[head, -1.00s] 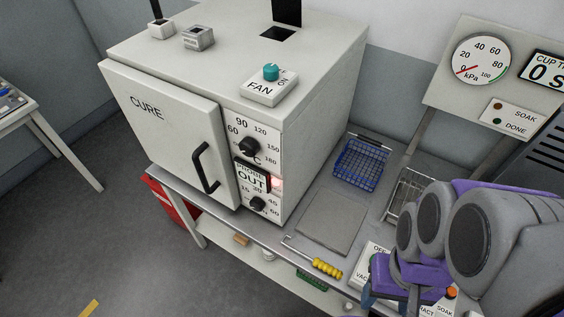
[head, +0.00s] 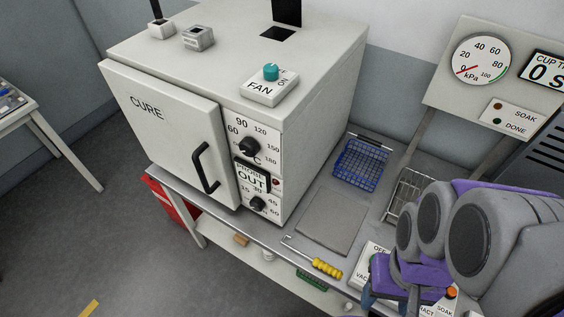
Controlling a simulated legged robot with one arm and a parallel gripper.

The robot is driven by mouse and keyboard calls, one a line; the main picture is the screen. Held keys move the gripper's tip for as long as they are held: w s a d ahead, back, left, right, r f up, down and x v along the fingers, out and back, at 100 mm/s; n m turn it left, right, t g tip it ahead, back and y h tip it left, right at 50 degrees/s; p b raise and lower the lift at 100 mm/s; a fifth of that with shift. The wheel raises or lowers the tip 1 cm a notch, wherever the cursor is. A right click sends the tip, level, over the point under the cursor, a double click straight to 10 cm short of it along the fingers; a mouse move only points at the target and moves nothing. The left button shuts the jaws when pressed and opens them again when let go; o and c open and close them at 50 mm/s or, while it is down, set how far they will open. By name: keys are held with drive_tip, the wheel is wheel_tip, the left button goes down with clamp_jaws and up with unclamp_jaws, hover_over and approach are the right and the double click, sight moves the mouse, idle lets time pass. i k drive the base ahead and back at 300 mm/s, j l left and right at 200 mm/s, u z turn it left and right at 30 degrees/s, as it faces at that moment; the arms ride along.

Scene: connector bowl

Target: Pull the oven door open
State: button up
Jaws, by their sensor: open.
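The oven door (head: 165,128), a pale panel marked CURE, is on the front of the white box oven (head: 310,130) and looks shut. Its black bar handle (head: 206,168) stands upright near the door's right edge, beside the control panel (head: 256,160). My gripper (head: 391,298) is at the lower right, with its jaws apart. It is well to the right of the handle and apart from it. My own grey and purple arm parts hide some of the bench around it.
A yellow-handled hook tool (head: 326,268) lies on the bench's front edge. A blue wire basket (head: 361,163) and a flat grey plate (head: 329,222) are right of the oven. A red bin (head: 172,200) stands below the door. The floor in front of the door is clear.

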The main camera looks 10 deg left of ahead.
sight(182, 132)
drive_tip(key=u, duration=1.6)
drive_tip(key=k+j+z, duration=0.1)
drive_tip(key=j+z, duration=0.15)
drive_tip(key=j, duration=0.15)
drive_tip(key=k+j+z, duration=0.2)
drive_tip(key=j, duration=0.15)
